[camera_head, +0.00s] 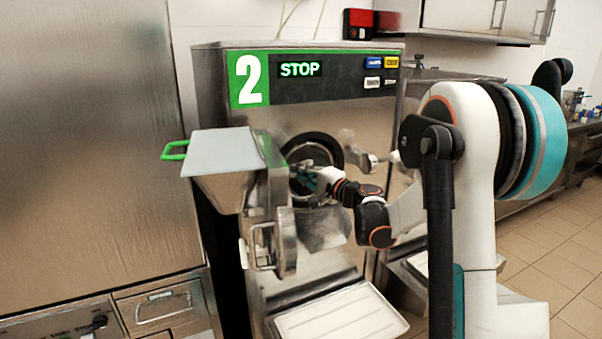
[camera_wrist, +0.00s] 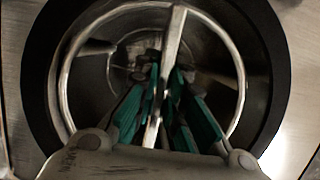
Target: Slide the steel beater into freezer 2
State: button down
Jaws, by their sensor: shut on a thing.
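Freezer 2 (camera_head: 330,72) is a steel machine with a green "2" label and a display reading STOP. Its round opening (camera_head: 322,142) has a black ring, and its door hangs open at the left. My gripper (camera_head: 303,176) is at the opening. In the wrist view my gripper's teal fingers (camera_wrist: 163,90) are shut on a bar of the steel beater (camera_wrist: 172,42). The beater's round frame lies inside the black ring (camera_wrist: 268,75), roughly centred. How deep it sits cannot be told. In the head view my gripper and wrist hide most of the beater.
The open door (camera_head: 282,240) with its handle and a chute with a grey lid (camera_head: 222,152) stand close left of my gripper. A white tray (camera_head: 342,318) lies below the opening. A steel spout-like fitting (camera_head: 368,160) sticks out at the right.

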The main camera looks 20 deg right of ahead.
jog(key=shift+f, duration=0.25)
dwell(0.4)
jog(key=c, duration=1.6)
grip_release()
jog(key=v, duration=1.2)
jog(key=shift+r, duration=0.1)
